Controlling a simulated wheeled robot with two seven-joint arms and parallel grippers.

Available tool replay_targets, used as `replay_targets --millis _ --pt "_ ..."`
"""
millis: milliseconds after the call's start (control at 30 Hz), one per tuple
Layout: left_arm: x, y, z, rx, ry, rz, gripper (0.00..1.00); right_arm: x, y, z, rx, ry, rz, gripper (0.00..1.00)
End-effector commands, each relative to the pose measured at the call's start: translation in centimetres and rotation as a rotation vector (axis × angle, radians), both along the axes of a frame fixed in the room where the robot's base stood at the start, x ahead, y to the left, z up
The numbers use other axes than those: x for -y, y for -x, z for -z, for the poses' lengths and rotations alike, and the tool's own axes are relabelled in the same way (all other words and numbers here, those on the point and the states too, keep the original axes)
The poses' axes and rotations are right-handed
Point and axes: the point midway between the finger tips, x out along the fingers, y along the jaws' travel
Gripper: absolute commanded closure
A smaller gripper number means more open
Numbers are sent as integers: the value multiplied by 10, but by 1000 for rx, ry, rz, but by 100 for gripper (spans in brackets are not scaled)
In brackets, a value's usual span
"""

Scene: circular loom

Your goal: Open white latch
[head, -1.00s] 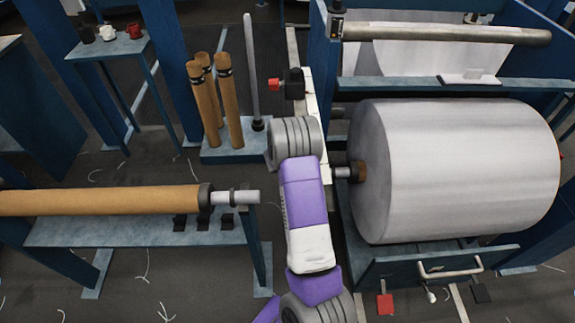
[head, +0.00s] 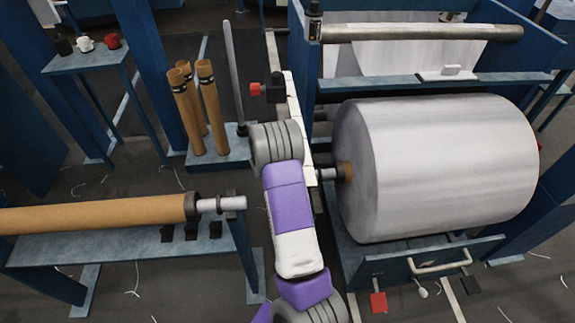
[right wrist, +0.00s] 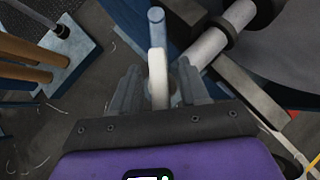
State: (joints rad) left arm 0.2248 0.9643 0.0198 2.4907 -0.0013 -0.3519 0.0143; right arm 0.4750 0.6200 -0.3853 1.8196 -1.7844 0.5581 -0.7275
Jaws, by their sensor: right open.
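In the right wrist view the white latch (right wrist: 158,78) is a narrow upright piece between the two spread fingers of my right gripper (right wrist: 157,90). The gripper is open, with a finger on each side of the latch; I cannot tell whether either touches it. A blue-grey rod (right wrist: 156,28) shows just beyond the latch. In the head view my right arm reaches up to the left end of the big white roll (head: 440,165), and its wrist hides the gripper and the latch. My left gripper is not in view.
The roll's shaft (head: 328,174) lies just right of my wrist. A white upright strip (head: 293,105) and a black block with a red knob (head: 257,89) stand behind it. A brown roll (head: 90,214) rests on a stand at left. Brown tubes (head: 212,110) stand behind.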

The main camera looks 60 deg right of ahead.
Motion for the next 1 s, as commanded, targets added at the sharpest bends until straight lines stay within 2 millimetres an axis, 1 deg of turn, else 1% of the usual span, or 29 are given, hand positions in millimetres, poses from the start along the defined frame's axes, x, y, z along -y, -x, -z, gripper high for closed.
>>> replay_targets --millis 133,300,500,633,900,967,1000 --pt "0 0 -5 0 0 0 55 -7 -1 -10 2 1 -2 55" --pt "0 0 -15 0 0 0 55 -28 0 -32 1 0 -1 55" --pt "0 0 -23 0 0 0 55 -48 0 -50 1 -2 -2 55" --pt "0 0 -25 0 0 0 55 -53 1 -53 0 -2 0 55" --pt "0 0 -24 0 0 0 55 -54 1 -53 0 -2 0 55" --pt "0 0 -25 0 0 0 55 -56 -2 -54 8 -5 0 55" --pt "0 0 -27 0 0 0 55 -60 -8 -55 24 -10 0 55"
